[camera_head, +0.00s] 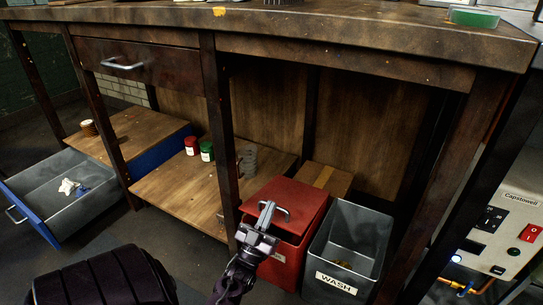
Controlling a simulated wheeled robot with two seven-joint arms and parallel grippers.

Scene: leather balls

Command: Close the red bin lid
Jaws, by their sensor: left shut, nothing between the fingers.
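The red bin (289,268) stands on the floor under the workbench. Its red lid (300,198) lies over the top of the bin, with a metal handle on it. I cannot tell whether the lid sits fully flush, as my gripper hides part of its front edge. My left gripper (267,211) is shut and empty, at the front of the lid beside the handle. I cannot tell whether it touches the lid. My right gripper is not in view.
A grey open bin (352,231) marked WASH stands close to the right of the red bin. A dark bench leg (222,150) rises just left of it. The workbench (330,32) overhangs both bins. A grey drawer (75,200) stands pulled out at left.

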